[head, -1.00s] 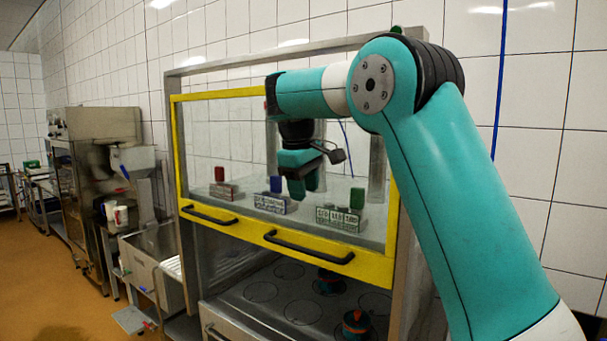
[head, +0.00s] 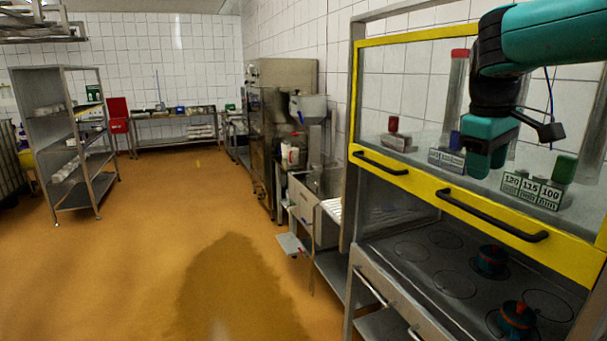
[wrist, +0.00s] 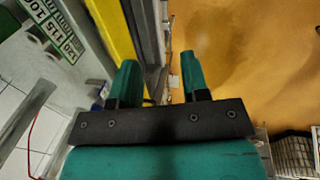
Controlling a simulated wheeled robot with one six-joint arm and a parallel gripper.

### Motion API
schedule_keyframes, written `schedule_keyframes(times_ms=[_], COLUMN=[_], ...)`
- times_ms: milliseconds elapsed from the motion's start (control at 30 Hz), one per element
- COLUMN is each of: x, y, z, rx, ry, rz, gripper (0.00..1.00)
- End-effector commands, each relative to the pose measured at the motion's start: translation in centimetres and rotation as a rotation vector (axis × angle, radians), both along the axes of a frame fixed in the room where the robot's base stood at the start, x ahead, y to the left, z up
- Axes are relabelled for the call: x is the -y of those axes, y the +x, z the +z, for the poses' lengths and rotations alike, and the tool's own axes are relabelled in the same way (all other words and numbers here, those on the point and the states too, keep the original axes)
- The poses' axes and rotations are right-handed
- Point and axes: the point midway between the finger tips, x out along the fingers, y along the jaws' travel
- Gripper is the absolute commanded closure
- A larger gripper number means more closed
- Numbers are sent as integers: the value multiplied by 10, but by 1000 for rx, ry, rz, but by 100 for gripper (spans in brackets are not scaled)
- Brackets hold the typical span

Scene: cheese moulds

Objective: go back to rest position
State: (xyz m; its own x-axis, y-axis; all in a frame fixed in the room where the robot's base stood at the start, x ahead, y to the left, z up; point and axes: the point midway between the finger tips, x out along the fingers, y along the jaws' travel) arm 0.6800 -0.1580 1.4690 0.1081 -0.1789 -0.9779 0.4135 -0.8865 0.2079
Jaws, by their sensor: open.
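My gripper (head: 487,162) hangs from my teal arm at the upper right of the head view, in front of the yellow-framed glass cabinet (head: 395,180). In the wrist view my gripper (wrist: 160,80) shows two teal fingers spread apart with nothing between them. Below the fingers in that view are the cabinet's yellow edge (wrist: 112,38) and the orange floor (wrist: 235,60). I cannot tell from the head view how far the gripper is from the glass.
Number signs (head: 531,188) with a green block (head: 564,169) stand behind the glass. Two dark moulds with red and teal parts (head: 517,318) sit on the round-marked worktop (head: 410,262). A shelf rack (head: 85,195) stands left. The floor (head: 150,265) between is clear.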

Motion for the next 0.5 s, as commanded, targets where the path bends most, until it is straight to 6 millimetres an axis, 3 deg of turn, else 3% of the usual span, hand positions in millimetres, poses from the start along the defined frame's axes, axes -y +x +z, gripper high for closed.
schedule_keyframes(times_ms=[33,200,400,500], x=[-20,-95,-164,-185], y=[-18,-91,-193,-235], z=[-40,-127,-208,-233], rx=[7,37,-2,-39], ry=[14,143,356,442], rz=[43,153,207,209], gripper=[58,58,58,58])
